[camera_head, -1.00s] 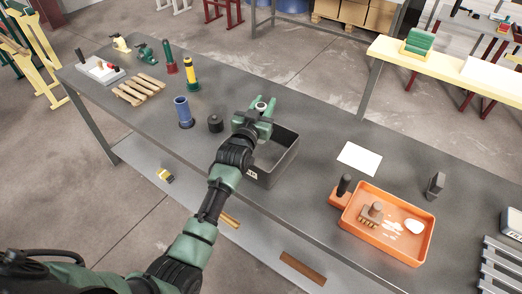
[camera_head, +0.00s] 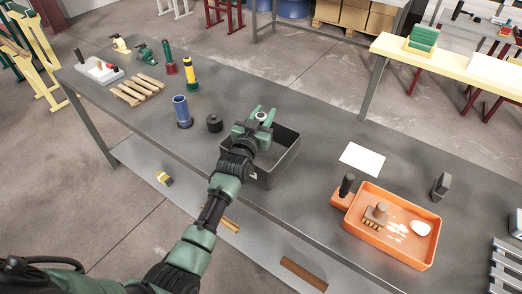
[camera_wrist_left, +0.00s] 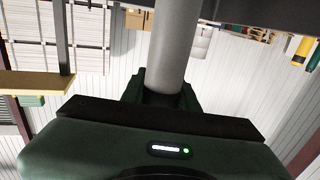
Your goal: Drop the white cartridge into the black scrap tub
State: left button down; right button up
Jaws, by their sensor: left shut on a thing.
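The white cartridge shows as a small pale round end (camera_head: 262,116) between the fingers of my left gripper (camera_head: 262,118). In the left wrist view it is a light grey-white cylinder (camera_wrist_left: 167,45) between the dark green fingers. My left gripper is shut on it. The black scrap tub (camera_head: 289,152) stands on the grey table. My gripper and the cartridge appear over the tub's far left part, and my forearm crosses its left side. The exact height above the tub cannot be told. My right gripper is not in view.
Left of the tub are a black round piece (camera_head: 214,123) and a blue cylinder (camera_head: 181,110). To the right are a white sheet (camera_head: 362,159), an orange tray (camera_head: 400,253) with several things in it, and a dark upright block (camera_head: 440,186). The table behind the tub is clear.

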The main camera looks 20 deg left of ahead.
pick_arm(q)
jog(key=c, duration=1)
grip_release()
jog(key=shift+s, duration=0.3)
jog(key=s+b, duration=0.1)
jog(key=s, duration=0.6)
jog(key=shift+a+b, duration=0.3)
jog(key=shift+s, duration=0.1)
